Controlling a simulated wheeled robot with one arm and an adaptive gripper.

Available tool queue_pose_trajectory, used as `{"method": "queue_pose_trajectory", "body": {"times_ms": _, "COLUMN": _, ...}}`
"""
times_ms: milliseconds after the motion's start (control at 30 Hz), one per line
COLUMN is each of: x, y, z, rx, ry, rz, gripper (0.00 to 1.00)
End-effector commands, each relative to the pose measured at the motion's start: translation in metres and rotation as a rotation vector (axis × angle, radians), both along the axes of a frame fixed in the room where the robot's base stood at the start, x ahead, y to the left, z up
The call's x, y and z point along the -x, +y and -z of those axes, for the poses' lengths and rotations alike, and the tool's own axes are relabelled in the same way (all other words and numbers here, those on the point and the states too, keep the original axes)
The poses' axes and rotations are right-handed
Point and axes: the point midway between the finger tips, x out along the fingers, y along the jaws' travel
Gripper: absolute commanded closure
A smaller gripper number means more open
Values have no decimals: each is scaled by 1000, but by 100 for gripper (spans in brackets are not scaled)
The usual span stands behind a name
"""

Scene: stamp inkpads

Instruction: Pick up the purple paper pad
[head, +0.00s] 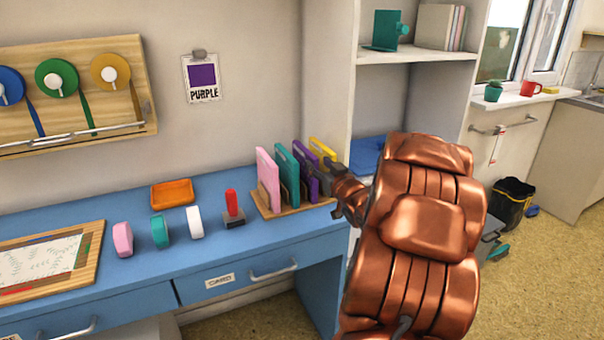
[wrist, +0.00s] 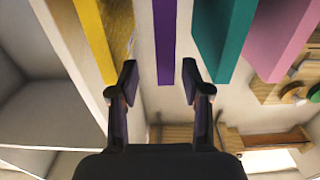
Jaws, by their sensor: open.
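The purple paper pad (head: 299,153) stands upright in a wooden rack (head: 262,206) on the blue desk, between a teal pad (head: 286,165) and a yellow pad (head: 322,149). In the wrist view the purple pad (wrist: 165,40) shows as a narrow strip, its near end lined up between my two fingertips. My gripper (wrist: 158,78) is open, with a gap on each side of that strip. In the head view my gripper (head: 326,178) is at the right end of the rack, partly hiding the purple and yellow pads. I cannot tell whether it touches them.
A pink pad (head: 267,182) stands at the rack's left end. The teal pad (wrist: 224,35) and yellow pad (wrist: 92,30) flank the purple one closely. A red-handled stamp (head: 233,205) stands left of the rack. A white shelf unit (head: 358,90) rises close on the right.

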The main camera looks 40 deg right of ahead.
Motion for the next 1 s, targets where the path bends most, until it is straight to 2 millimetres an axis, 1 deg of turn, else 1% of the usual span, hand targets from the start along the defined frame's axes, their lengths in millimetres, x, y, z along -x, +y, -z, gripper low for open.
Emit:
{"method": "queue_pose_trajectory", "body": {"times_ms": 200, "x": -22, "y": -3, "z": -1, "rx": 2, "ry": 0, "rz": -6, "gripper": 52}}
{"method": "queue_pose_trajectory", "body": {"times_ms": 367, "x": -30, "y": -5, "z": 1, "rx": 0, "ry": 3, "rz": -7, "gripper": 52}}
{"method": "queue_pose_trajectory", "body": {"times_ms": 433, "x": -36, "y": -7, "z": 3, "rx": -1, "ry": 4, "rz": -7, "gripper": 52}}
{"method": "queue_pose_trajectory", "body": {"times_ms": 600, "x": -58, "y": -13, "z": 2, "rx": 3, "ry": 1, "rz": -6, "gripper": 52}}
{"method": "queue_pose_trajectory", "body": {"times_ms": 700, "x": -67, "y": -18, "z": 2, "rx": 2, "ry": 1, "rz": -4, "gripper": 52}}
{"method": "queue_pose_trajectory", "body": {"times_ms": 800, "x": -72, "y": -20, "z": 3, "rx": -1, "ry": 2, "rz": -2, "gripper": 52}}
{"method": "queue_pose_trajectory", "body": {"times_ms": 1000, "x": -72, "y": -21, "z": 3, "rx": -1, "ry": 2, "rz": -2, "gripper": 52}}
